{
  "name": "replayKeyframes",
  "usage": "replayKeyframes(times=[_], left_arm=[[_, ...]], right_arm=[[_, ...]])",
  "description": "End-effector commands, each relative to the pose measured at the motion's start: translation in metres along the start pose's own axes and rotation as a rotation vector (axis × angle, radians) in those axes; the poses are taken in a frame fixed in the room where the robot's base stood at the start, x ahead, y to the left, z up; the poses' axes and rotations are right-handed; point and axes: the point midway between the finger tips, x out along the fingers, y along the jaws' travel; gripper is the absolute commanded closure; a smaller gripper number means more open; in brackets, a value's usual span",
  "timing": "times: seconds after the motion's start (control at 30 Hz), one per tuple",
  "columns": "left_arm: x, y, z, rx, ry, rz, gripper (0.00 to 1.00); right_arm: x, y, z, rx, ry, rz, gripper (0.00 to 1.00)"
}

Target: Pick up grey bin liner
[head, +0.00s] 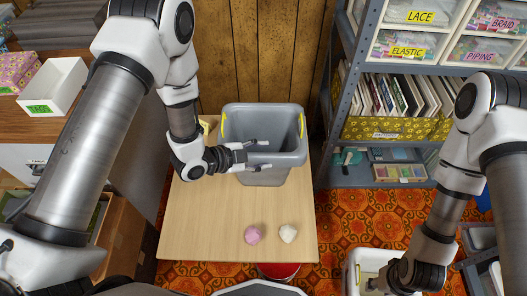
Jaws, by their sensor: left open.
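The grey bin liner (285,112) is a grey, open-topped tub with yellow handle strips at its left and right rims. It stands upright on the light wooden table top, near the back wall. My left gripper (262,154) is open at the liner's front side, with its fingers pointing right. The fingers overlap the near rim in the head view; I cannot tell whether they touch it. My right gripper (376,286) is low at the bottom right, by a white container, and its jaws are not clear.
A pink ball (253,235) and a cream ball (288,233) lie on the table top (205,235) at its front. A white container (362,262) stands at the lower right. Metal shelving (352,178) rises on the right, and a wooden cabinet (60,120) stands on the left.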

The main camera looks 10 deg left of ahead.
Motion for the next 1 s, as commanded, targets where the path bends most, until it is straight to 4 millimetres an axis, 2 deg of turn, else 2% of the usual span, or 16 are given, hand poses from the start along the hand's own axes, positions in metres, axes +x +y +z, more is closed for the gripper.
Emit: replayKeyframes(times=[0.2, 0.27, 0.33, 0.37, 0.77, 0.87, 1.0], left_arm=[[0.003, 0.0, 0.0, -0.001, -0.001, 0.0, 0.51], [0.003, 0.0, 0.0, -0.001, -0.001, 0.0, 0.69], [0.003, 0.0, 0.0, -0.001, -0.001, 0.0, 0.94], [0.003, 0.0, 0.0, -0.001, -0.001, 0.0, 1.0], [0.002, 0.0, 0.0, -0.002, -0.001, 0.0, 1.0], [-0.002, -0.006, -0.007, -0.001, -0.001, -0.001, 1.0], [-0.018, -0.023, -0.029, 0.001, 0.0, -0.002, 1.0]], right_arm=[[0.0, 0.0, 0.0, 0.0, 0.0, 0.0, 0.6], [0.0, 0.0, 0.0, 0.0, 0.0, 0.0, 0.6], [0.0, 0.0, 0.0, 0.0, 0.0, 0.0, 0.6], [0.0, 0.0, 0.0, 0.0, 0.0, 0.0, 0.6], [0.0, 0.0, 0.0, 0.0, 0.0, 0.0, 0.6], [-0.002, 0.0, 0.0, 0.0, 0.0, 0.0, 0.6], [-0.008, 0.0, 0.0, 0.0, 0.0, 0.0, 0.6]])
